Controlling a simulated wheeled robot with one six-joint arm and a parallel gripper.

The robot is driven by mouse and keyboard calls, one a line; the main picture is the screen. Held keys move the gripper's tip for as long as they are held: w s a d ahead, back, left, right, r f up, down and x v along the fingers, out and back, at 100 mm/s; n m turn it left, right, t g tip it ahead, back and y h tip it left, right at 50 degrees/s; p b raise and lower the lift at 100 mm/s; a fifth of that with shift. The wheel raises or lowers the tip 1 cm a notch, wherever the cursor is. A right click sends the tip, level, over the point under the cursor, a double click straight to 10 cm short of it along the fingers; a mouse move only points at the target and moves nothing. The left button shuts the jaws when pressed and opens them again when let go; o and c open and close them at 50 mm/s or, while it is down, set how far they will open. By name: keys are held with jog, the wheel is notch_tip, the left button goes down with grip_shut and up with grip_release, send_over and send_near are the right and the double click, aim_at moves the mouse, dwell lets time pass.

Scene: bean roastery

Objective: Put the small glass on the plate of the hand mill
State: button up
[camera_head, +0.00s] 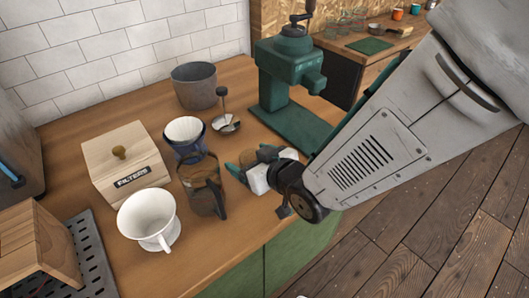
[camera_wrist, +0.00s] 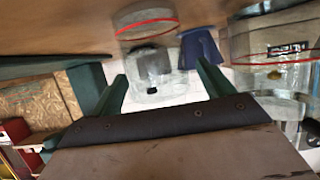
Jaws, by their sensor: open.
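The small glass (camera_wrist: 143,50) is clear with a red line. It appears upside down in the wrist view, standing on the counter between and beyond my fingertips. In the head view I cannot make it out clearly at my gripper. My gripper (camera_head: 248,161) is open, low over the counter near its front edge; its green fingers (camera_wrist: 161,72) show apart in the wrist view. I cannot tell whether they touch the glass. The green hand mill (camera_head: 290,72) stands further back, and its flat green plate (camera_head: 309,134) looks empty, partly hidden by my arm.
A dark see-through jug (camera_head: 205,190) with a handle stands close left of my gripper. A blue dripper (camera_head: 185,134), a white dripper (camera_head: 148,216), a FILTERS box (camera_head: 127,165), a grey canister (camera_head: 194,87) and a small dish (camera_head: 227,126) with a scoop crowd the counter.

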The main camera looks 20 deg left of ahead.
jog(key=shift+w+a+f, duration=0.25)
jog(key=shift+w+a, duration=0.05)
jog(key=shift+a, duration=0.25)
jog(key=c, duration=1.1)
jog(key=shift+c, duration=0.5)
jog(key=shift+r, duration=0.15)
